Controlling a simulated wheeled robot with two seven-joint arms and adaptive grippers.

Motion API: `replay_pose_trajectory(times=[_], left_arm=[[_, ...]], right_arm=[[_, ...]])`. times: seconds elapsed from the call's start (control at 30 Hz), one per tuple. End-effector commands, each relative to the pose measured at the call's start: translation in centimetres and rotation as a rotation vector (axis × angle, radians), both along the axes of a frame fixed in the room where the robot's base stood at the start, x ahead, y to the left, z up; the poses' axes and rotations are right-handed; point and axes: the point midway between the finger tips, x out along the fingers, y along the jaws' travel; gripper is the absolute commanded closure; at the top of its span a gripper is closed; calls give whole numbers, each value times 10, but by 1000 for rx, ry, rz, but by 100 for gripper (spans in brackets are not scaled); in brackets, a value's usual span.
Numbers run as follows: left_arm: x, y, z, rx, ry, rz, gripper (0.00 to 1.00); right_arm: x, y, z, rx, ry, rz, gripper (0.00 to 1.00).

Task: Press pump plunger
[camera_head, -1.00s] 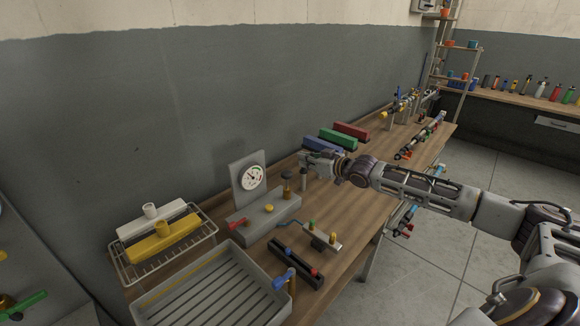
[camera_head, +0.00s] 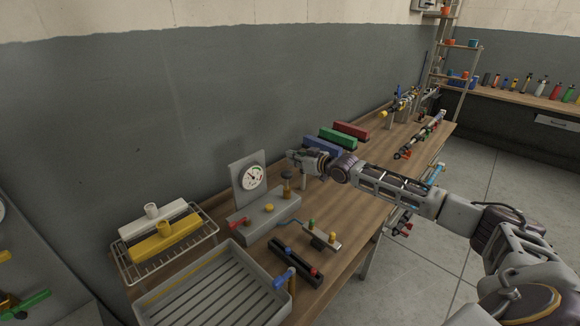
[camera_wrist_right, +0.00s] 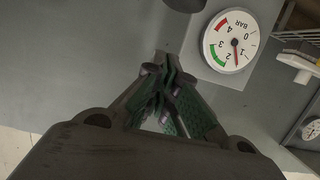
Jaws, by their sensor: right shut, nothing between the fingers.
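The pump is a grey block (camera_head: 262,218) on the bench with a red lever (camera_head: 240,224) and a yellow knob (camera_head: 269,208). Its plunger (camera_head: 287,183) stands upright at the block's far right end, with a dark round cap on a brass stem. A white dial gauge (camera_head: 252,177) sits on a grey plate behind the block and also shows in the right wrist view (camera_wrist_right: 231,41). My right gripper (camera_head: 290,155) is shut and empty, above and just behind the plunger cap in the picture, apparently apart from it. Its closed fingertips (camera_wrist_right: 165,62) show in the wrist view, left of the gauge. My left gripper is out of view.
A wire rack with white and yellow blocks (camera_head: 165,241) and a grey ribbed tray (camera_head: 212,290) stand at the left. A dark manifold (camera_head: 296,262) lies in front. Blue, green and red blocks (camera_head: 338,139) lie behind my right wrist. The grey wall is close behind.

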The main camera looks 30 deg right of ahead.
Motion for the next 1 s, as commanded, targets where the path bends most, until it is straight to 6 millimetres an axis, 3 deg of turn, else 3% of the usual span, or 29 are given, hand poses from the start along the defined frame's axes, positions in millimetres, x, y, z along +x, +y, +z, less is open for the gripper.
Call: replay_pose_trajectory(times=[0.23, 0.6, 1.0], left_arm=[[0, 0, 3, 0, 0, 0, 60], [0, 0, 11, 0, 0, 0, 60], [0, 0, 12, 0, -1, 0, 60]], right_arm=[[15, 7, -2, 1, -2, 2, 100], [14, 6, -37, 0, 1, 2, 100], [14, 6, -43, 0, 0, 1, 100]])
